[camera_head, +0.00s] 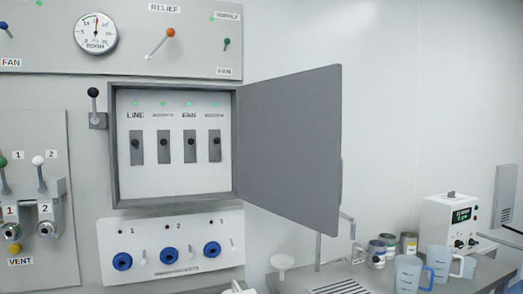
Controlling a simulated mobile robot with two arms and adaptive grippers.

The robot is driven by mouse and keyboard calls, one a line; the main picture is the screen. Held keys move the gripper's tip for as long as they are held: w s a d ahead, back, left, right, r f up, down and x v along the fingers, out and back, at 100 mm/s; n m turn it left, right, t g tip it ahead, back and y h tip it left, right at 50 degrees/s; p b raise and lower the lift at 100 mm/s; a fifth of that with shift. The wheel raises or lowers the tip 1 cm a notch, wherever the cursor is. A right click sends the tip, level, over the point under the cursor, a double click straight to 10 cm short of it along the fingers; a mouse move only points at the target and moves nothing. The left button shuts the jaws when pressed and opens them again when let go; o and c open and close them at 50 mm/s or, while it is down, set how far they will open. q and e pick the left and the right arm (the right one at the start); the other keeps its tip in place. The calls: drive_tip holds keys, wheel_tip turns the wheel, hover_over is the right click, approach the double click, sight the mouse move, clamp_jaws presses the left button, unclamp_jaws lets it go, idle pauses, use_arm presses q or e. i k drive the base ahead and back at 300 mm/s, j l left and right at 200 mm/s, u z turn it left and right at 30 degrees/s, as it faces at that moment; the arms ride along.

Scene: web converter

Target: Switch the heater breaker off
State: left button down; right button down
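An open grey breaker box (115,185) hangs on the wall left of centre, its door (290,145) swung out to the right. Inside is a row of dark breakers under lit green lamps. The leftmost breaker (136,155) is labelled LINE and the third breaker (190,155) FAN. The labels over the second breaker (163,155) and the rightmost breaker (215,153) are too blurred to read, so I cannot tell which is the heater's. Each breaker has a small dark knob; the knobs sit at similar heights. Neither of my grippers is in view.
A black-knobbed lever (93,93) stands just left of the box. Below the box is a panel with blue round fittings (169,256). A bench (390,279) at lower right holds jugs (407,273), cans and a white instrument (447,222). The open door juts out right of the breakers.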

sight(217, 142)
drive_tip(key=i+l+u, duration=0.15)
drive_tip(key=u, duration=0.25)
drive_tip(key=i+l+u, duration=0.15)
drive_tip(key=l+u, duration=0.25)
drive_tip(key=i+l+u, duration=0.1)
drive_tip(key=u, duration=0.3)
drive_tip(key=l+u, duration=0.7)
drive_tip(key=l, duration=2)
